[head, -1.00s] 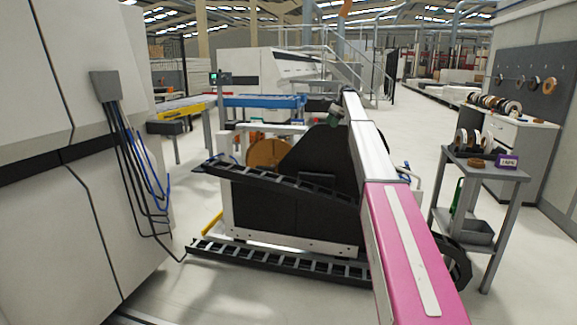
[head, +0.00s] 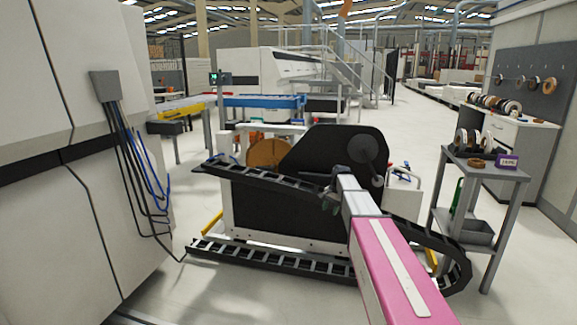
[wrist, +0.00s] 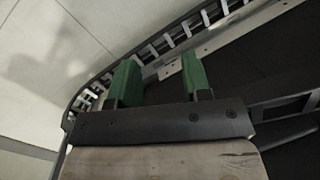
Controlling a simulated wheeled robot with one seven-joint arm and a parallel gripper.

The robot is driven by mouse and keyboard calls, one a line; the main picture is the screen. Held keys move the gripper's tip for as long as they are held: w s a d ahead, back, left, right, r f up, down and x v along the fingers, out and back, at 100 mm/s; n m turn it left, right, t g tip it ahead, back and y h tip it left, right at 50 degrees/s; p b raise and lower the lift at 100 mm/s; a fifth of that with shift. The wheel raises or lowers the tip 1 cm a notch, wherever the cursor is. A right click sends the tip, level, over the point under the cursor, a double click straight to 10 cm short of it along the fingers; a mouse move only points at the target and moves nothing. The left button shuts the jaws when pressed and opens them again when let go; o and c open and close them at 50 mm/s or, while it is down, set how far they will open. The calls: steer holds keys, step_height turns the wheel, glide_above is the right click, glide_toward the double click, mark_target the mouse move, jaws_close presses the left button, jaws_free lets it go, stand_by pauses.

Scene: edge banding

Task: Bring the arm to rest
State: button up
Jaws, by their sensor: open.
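My arm (head: 392,262) reaches forward from the bottom right of the head view, with a pink link and a grey-white link. My gripper (head: 330,194) is at its far end, small in the head view, in front of the black machine's cable chain. In the wrist view my gripper (wrist: 160,80) shows two green fingers set well apart, with nothing between them. The gripper is open and empty. Behind the fingers the cable chain (wrist: 172,40) runs diagonally, with the machine's dark side to the right.
The black machine (head: 290,215) with its cable chain (head: 290,262) stands ahead. A large white cabinet (head: 60,200) with hanging cables is at left. A grey trolley (head: 490,172) with rolls and a purple box is at right. Clear floor (head: 530,270) lies at far right.

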steer(key=s+f+n, duration=0.2)
steer(key=s+f, duration=0.1)
steer(key=s, duration=0.8)
steer(key=s+f+n+h, duration=0.1)
steer(key=s+f, duration=0.3)
steer(key=s, duration=0.8)
steer(key=s+f+n+h, duration=0.1)
steer(key=s+f+n, duration=0.3)
steer(key=s, duration=0.7)
steer(key=shift+s+a, duration=0.15)
steer(key=shift+s, duration=0.25)
